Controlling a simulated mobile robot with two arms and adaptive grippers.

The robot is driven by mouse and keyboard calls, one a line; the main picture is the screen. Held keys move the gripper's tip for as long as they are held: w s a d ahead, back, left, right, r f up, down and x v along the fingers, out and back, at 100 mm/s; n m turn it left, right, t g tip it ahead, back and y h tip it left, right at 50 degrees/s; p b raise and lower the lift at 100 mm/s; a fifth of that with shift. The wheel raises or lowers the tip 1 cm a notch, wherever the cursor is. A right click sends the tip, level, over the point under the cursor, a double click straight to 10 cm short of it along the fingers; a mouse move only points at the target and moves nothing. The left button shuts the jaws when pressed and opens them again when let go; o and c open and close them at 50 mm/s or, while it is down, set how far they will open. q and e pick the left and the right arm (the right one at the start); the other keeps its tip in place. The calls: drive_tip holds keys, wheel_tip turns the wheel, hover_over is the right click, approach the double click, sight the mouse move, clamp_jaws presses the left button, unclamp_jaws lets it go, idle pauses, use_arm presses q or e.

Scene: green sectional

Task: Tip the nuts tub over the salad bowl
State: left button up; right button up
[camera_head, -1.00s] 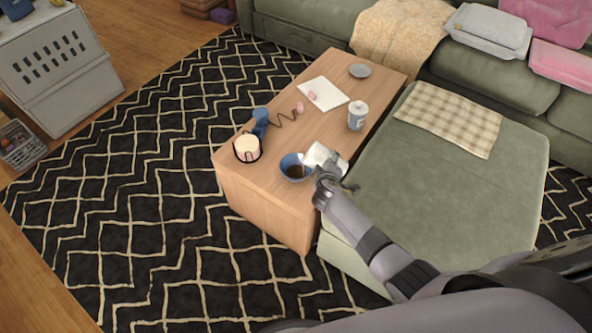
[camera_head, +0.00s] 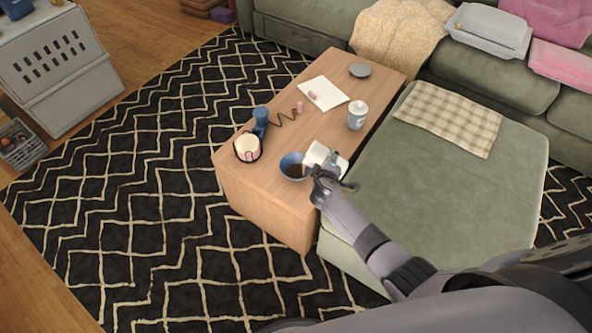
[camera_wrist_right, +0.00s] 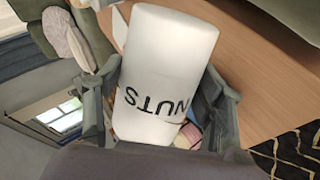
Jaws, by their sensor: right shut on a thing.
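The white nuts tub (camera_head: 317,154), lettered NUTS in the right wrist view (camera_wrist_right: 165,60), is held by my right gripper (camera_head: 326,172). The gripper's fingers are on both sides of the tub in the right wrist view (camera_wrist_right: 158,108), where the lettering is upside down. In the head view the tub is tilted, just right of the blue salad bowl (camera_head: 284,163). The bowl stands on the wooden table (camera_head: 275,210) with dark contents. I cannot tell whether anything is falling from the tub. My left gripper is not in view.
A pink-and-white container (camera_head: 247,148) and a blue object (camera_head: 261,117) with a coiled cord stand left of the bowl. A lidded white canister (camera_head: 357,115), white paper (camera_head: 323,93) and a grey dish (camera_head: 359,70) are farther back. The green sofa section (camera_head: 430,180) borders the table's right side.

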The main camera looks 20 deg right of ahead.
drive_tip(key=shift+r, duration=0.15)
drive_tip(key=shift+w+a+r+p, duration=0.1)
drive_tip(key=shift+a+r+p, duration=0.05)
drive_tip(key=shift+r+p, duration=0.2)
idle(0.6)
drive_tip(key=shift+f, duration=0.1)
drive_tip(key=shift+w+r+n+g+h+p, duration=0.1)
drive_tip(key=shift+r+n+g+h+p, duration=0.3)
drive_tip(key=shift+n+g, duration=0.1)
idle(1.3)
drive_tip(key=shift+a+r, duration=0.1)
idle(0.4)
